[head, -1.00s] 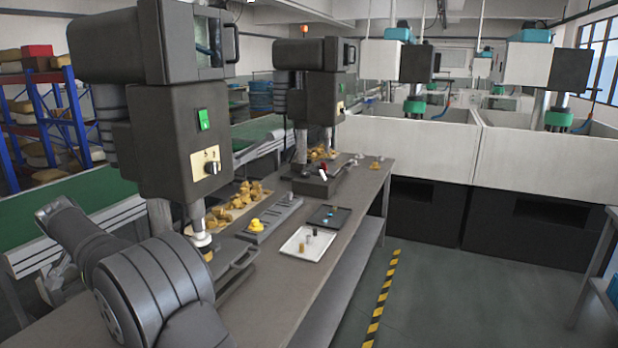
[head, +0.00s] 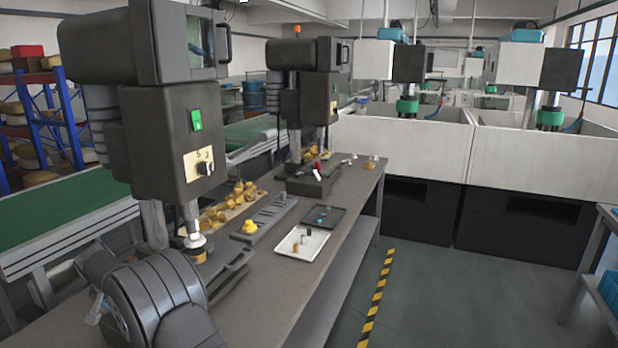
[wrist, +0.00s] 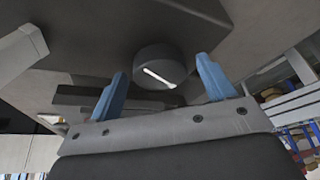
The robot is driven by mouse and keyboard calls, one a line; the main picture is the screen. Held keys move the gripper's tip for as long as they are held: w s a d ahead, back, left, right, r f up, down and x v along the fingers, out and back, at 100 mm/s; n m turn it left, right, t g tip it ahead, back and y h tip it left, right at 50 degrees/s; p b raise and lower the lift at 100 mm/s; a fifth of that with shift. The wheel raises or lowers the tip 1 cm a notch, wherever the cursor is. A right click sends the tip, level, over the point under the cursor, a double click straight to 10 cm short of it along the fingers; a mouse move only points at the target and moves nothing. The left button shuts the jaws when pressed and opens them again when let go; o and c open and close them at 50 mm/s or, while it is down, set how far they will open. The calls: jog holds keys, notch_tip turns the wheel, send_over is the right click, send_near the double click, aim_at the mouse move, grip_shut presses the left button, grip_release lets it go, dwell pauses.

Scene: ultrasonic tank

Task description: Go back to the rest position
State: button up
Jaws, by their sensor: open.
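In the wrist view my gripper (wrist: 160,88) shows two blue fingers standing well apart, with nothing between them. It faces a grey surface with a round dark fitting and a bright strip. In the head view my dark grey arm (head: 155,290) is at the lower left, over the near end of the workbench. My gripper does not show in the head view.
Two dark drill-press-like machines (head: 160,145) stand along the workbench (head: 265,295). On it are a white tray (head: 290,250) with small parts, a black tray (head: 312,222) and a grey slotted block (head: 275,217) with a yellow piece. White tanks (head: 405,146) stand behind.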

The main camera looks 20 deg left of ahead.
jog(key=n+g+y, duration=0.1)
jog(key=n, duration=0.2)
jog(key=shift+w+d+r+n, duration=0.1)
jog(key=shift+n, duration=0.3)
jog(key=shift+w+n+g+y, duration=0.15)
jog(key=shift+n+g, duration=0.2)
jog(key=shift+n, duration=0.65)
jog(key=shift+w+n+g+y, duration=0.15)
jog(key=shift+n+g, duration=0.2)
jog(key=shift+n, duration=0.65)
jog(key=n+g, duration=0.1)
jog(key=n, duration=0.3)
jog(key=shift+d+g, duration=0.1)
jog(key=shift+g, duration=0.2)
jog(key=shift+w+n+g, duration=0.15)
jog(key=shift+n+g, duration=0.55)
jog(key=shift+n, duration=1.1)
